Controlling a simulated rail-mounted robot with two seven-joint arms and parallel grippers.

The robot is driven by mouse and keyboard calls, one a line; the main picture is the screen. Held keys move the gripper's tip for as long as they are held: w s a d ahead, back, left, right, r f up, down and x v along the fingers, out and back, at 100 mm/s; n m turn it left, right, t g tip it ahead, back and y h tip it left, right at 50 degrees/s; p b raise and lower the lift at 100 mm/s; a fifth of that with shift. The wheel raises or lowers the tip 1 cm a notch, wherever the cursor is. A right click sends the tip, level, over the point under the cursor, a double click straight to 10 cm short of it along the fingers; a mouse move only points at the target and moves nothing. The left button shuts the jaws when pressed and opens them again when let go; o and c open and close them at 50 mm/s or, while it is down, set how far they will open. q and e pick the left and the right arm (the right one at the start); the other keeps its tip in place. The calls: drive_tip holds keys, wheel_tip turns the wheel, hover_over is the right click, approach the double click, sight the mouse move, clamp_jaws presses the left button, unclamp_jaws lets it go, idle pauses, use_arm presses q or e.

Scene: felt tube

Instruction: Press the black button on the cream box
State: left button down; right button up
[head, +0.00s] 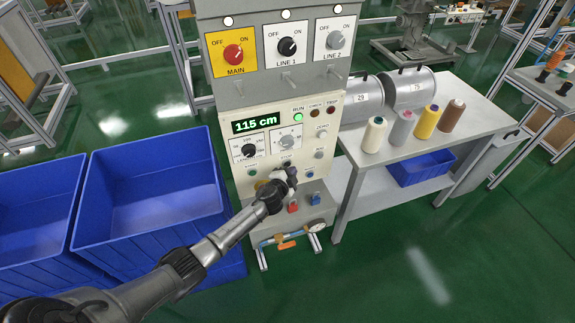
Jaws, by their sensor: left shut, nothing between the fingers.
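The cream box (238,139) is mounted on a stand in the middle of the view, below a grey switch panel. Its green display reads 115 cm, and it carries dials and several small buttons. My left gripper (291,174) is shut and empty, in front of the lower part of the box's face. The gripper covers part of the lower button rows, and I cannot clearly make out the black button there. I cannot tell whether the fingertips touch the box. My right gripper is not in view.
The switch panel (262,92) with three rotary knobs is above the box. Blue bins (150,192) stand to the left. A grey table (400,146) with thread cones (374,136) and metal drums (410,90) stands at right. Green floor is clear at front right.

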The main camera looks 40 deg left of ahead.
use_arm(q)
drive_tip(key=shift+s+d+p, duration=0.15)
drive_tip(key=shift+s+d, duration=0.3)
drive_tip(key=shift+d, duration=0.25)
drive_tip(key=shift+s+d+p, duration=0.2)
drive_tip(key=shift+s+d, duration=0.2)
drive_tip(key=shift+d, duration=0.35)
drive_tip(key=shift+s+d+p, duration=0.15)
drive_tip(key=shift+s+d, duration=0.3)
drive_tip(key=shift+d, duration=0.25)
